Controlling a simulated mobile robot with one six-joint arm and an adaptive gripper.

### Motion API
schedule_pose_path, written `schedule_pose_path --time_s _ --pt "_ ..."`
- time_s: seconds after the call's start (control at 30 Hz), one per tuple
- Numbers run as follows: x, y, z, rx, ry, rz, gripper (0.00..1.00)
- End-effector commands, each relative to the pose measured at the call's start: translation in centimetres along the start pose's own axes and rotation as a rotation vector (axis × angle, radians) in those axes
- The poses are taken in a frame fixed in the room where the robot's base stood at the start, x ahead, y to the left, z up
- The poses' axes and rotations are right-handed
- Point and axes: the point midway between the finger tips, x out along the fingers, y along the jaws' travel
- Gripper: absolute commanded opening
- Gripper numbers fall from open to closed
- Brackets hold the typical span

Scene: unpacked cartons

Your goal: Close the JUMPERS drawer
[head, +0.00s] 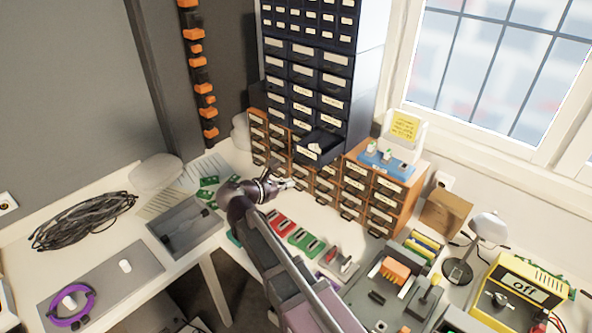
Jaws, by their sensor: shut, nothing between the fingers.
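One dark drawer (317,151) sticks out open from the lower part of the tall dark drawer cabinet (362,75). It has a pale label on its front and something pale inside. The labels are too small to read, so I cannot tell whether it is the JUMPERS drawer. My gripper (291,184) is shut and empty. In the picture it shows below and a little left of the open drawer, in front of the wooden drawers, apart from the drawer front.
Wooden drawer units (384,192) stand below and beside the cabinet. A blue tray (384,165) sits on the right one. Red and green boards (300,238) lie on the bench below my gripper. A grey tray (187,229) and coiled cable (82,220) are at left.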

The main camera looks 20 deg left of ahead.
Motion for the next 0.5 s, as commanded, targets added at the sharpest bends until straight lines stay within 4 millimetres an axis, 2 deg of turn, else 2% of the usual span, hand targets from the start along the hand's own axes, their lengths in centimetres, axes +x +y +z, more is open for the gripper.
schedule_pose_path --time_s 0.03,0.2,0.33,0.5 --pt "-1.2 1.2 -0.6 -0.043 -0.023 0.03 0.0" --pt "-4.3 3.4 -1.1 -0.155 -0.09 0.091 0.0" --pt "-5.4 4.1 -1.2 -0.193 -0.115 0.111 0.0" --pt "-5.7 4.3 -1.2 -0.204 -0.122 0.115 0.0"
